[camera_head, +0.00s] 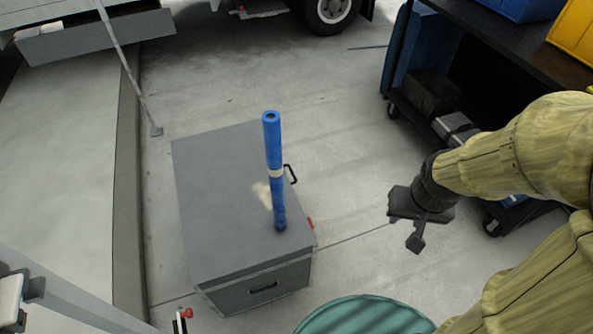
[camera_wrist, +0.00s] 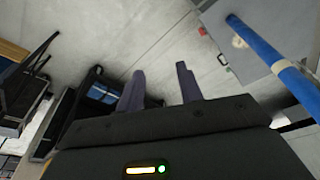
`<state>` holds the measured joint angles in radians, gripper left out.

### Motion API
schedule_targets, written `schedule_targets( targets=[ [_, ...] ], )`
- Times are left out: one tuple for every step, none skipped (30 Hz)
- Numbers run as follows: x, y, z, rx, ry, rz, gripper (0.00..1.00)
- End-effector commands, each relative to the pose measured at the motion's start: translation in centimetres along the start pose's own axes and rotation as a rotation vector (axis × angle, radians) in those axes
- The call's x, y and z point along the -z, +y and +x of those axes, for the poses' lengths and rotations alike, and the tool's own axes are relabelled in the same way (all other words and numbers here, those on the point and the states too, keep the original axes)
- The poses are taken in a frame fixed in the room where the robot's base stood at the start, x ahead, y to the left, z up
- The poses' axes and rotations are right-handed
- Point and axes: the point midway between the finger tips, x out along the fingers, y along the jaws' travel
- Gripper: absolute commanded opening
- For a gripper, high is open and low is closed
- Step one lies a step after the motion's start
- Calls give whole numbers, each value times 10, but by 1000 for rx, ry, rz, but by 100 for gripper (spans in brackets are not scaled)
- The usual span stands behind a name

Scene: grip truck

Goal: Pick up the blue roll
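The blue roll (camera_head: 274,170) is a tall thin tube with a pale band near its middle. It stands upright on a grey box (camera_head: 215,190), near the box's right side.
A dark cart (camera_head: 480,40) with blue and yellow bins stands at the upper right, close to my arm. A green round thing (camera_head: 365,316) is at the bottom. A truck wheel (camera_head: 332,10) shows at the top. Concrete floor lies clear between the box and cart.

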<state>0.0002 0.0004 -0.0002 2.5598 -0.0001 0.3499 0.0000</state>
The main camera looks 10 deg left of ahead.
Motion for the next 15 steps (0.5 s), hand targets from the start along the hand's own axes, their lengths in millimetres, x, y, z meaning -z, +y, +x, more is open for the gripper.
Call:
schedule_targets(
  targets=[
    [0, 0, 0, 0, 0, 0, 36],
    [0, 0, 0, 0, 0, 0, 36],
    [0, 0, 0, 0, 0, 0, 36],
    [0, 0, 0, 0, 0, 0, 36],
    [0, 0, 0, 0, 0, 0, 36],
    [0, 0, 0, 0, 0, -1, 36],
    [0, 0, 0, 0, 0, 0, 36],
    [0, 0, 0, 0, 0, 0, 36],
    [0, 0, 0, 0, 0, 0, 36],
    [0, 0, 0, 0, 0, 0, 36],
    [0, 0, 0, 0, 0, 0, 38],
    [0, 0, 0, 0, 1, 0, 46],
    [0, -1, 0, 1, 2, 0, 52],
    [2, -2, 1, 3, 5, 0, 58],
    [4, -5, 2, 7, 11, 0, 66]
  ],
)
